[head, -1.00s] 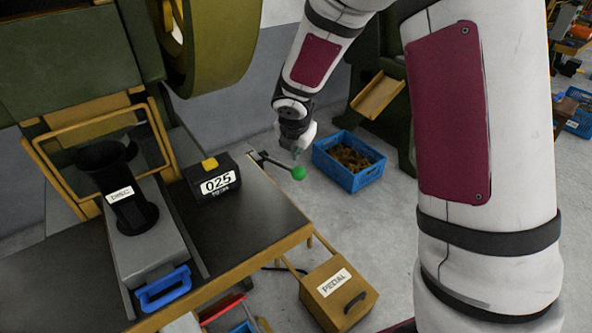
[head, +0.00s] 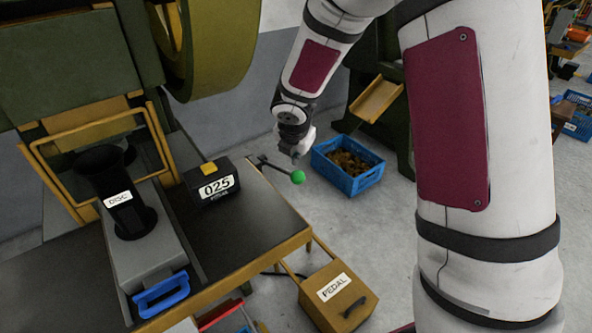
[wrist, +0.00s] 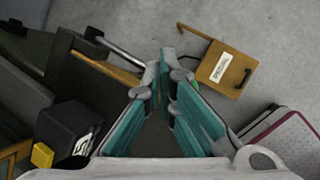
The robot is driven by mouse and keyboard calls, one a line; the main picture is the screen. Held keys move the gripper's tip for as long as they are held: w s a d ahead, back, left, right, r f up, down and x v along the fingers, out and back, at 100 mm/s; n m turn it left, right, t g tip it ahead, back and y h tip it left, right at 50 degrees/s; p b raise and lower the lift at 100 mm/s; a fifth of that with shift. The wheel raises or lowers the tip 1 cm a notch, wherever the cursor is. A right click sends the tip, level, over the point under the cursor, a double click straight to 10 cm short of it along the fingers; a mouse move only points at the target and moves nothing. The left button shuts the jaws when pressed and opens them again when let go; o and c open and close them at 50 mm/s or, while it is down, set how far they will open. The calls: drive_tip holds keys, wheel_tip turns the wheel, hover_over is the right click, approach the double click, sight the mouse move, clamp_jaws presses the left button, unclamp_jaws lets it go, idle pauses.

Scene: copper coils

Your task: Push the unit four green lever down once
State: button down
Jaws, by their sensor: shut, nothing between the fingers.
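The lever is a thin dark rod with a green ball knob (head: 297,177), sticking out past the right edge of the press table beside the counter. My gripper (head: 295,156) is shut and empty, just above and behind the knob in the head view. Whether it touches the lever cannot be told there. In the wrist view my gripper (wrist: 163,72) has its fingertips together over the lever. The rod (wrist: 122,52) runs in from the upper left towards the tips. Only a sliver of green shows beside the right finger, and the fingers hide the rest of the knob.
A black counter box (head: 214,184) reading 025 and a black funnel labelled DISC (head: 127,205) stand on the table (head: 250,228). A wooden PEDAL box (head: 335,295) is at the lower right. A blue crate (head: 352,180) stands on the floor beyond the lever.

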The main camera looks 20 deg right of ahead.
sight(300, 172)
drive_tip(key=shift+f, duration=0.15)
idle(0.4)
drive_tip(key=shift+s+f+b, duration=0.15)
drive_tip(key=shift+f+b, duration=0.1)
drive_tip(key=shift+b, duration=0.15)
drive_tip(key=shift+s+d+f+b, duration=0.1)
drive_tip(key=shift+s+f+b, duration=0.2)
drive_tip(key=shift+f+b, duration=0.55)
drive_tip(key=shift+s+d+f+b, duration=0.1)
drive_tip(key=shift+s+f+b, duration=0.15)
drive_tip(key=shift+f+b, duration=0.6)
drive_tip(key=shift+s+d+f+b, duration=0.1)
drive_tip(key=shift+s+f+b, duration=0.2)
drive_tip(key=shift+f+b, duration=0.55)
idle(3.0)
drive_tip(key=shift+r, duration=0.25)
drive_tip(key=shift+w+a+r+p, duration=0.1)
drive_tip(key=shift+w+r+p, duration=0.2)
drive_tip(key=shift+r+p, duration=0.7)
drive_tip(key=shift+w+a+r+p, duration=0.1)
drive_tip(key=shift+w+r+p, duration=0.25)
drive_tip(key=shift+r+p, duration=0.7)
drive_tip(key=shift+w+a+r+p, duration=0.1)
drive_tip(key=shift+w+r+p, duration=0.2)
drive_tip(key=shift+r+p, duration=0.7)
